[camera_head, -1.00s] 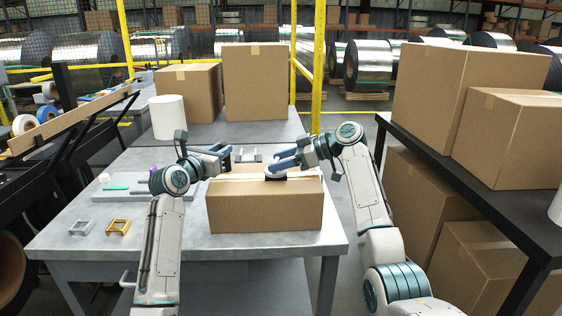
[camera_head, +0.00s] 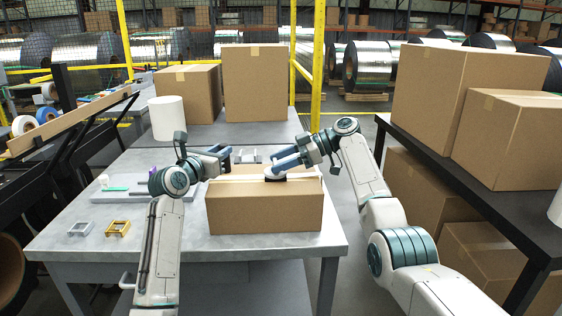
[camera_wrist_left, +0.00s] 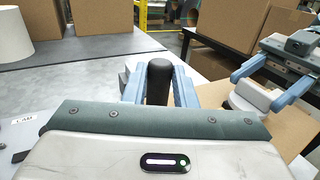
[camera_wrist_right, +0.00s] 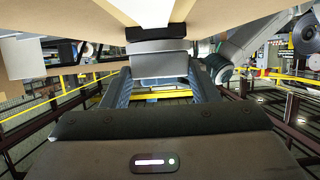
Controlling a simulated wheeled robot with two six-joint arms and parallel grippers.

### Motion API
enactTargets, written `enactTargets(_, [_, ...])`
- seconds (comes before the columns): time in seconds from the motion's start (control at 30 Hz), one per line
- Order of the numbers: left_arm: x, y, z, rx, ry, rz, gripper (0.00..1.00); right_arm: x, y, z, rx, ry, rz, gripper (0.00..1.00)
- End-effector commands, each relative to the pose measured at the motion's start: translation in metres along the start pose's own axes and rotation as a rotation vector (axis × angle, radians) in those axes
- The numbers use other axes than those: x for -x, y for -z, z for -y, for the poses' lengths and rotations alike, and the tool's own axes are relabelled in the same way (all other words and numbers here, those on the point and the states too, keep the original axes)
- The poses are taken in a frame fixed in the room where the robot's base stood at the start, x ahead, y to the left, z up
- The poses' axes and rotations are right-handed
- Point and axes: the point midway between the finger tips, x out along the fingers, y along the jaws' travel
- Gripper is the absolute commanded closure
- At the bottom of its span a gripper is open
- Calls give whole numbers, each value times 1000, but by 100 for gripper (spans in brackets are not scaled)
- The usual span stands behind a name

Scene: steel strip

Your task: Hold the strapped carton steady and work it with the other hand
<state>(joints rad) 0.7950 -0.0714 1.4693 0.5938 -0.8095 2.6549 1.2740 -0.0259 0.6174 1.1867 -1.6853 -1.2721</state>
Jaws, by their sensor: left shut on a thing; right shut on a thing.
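The brown carton (camera_head: 265,212) stands on the grey table near its front edge, with a pale strip (camera_head: 240,178) across its top. My left gripper (camera_head: 226,158) is at the carton's back left. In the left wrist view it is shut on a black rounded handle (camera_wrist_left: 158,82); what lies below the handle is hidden. My right gripper (camera_head: 274,168) is over the carton's top, shut on a white tool with a black pad. The tool shows as a grey block (camera_wrist_right: 160,62) in the right wrist view, its black pad at the carton beside the pale strip.
A silver bracket (camera_head: 79,229) and a yellow bracket (camera_head: 118,228) lie on the table's left. A white cylinder (camera_head: 167,118) and two larger cartons stand behind. More cartons sit on the dark table (camera_head: 455,185) at right.

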Motion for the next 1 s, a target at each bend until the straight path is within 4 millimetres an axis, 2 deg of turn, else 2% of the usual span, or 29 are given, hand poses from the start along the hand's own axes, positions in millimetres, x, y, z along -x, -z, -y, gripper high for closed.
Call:
enactTargets(0.07, [-1, 1, 1, 4, 3, -1, 100, -3, -2, 1, -2, 8, 1, 69])
enactTargets(0.1, [-1, 1, 1, 4, 3, -1, 100, -3, -2, 2, -2, 8, 1, 40])
enactTargets(0.2, [-1, 1, 1, 4, 2, -1, 100, -2, -2, 1, -2, 7, 1, 24])
enactTargets(0.57, [0, 2, 0, 3, 1, -2, 100, 5, -1, 0, -1, 2, 1, 24])
enactTargets(0.67, [0, 2, 0, 3, 1, -2, 100, 20, -1, 0, -1, 1, 2, 24])
enactTargets(1.0, [0, 2, 0, 2, 0, -3, 100, 90, -1, 0, -2, 2, 1, 24])
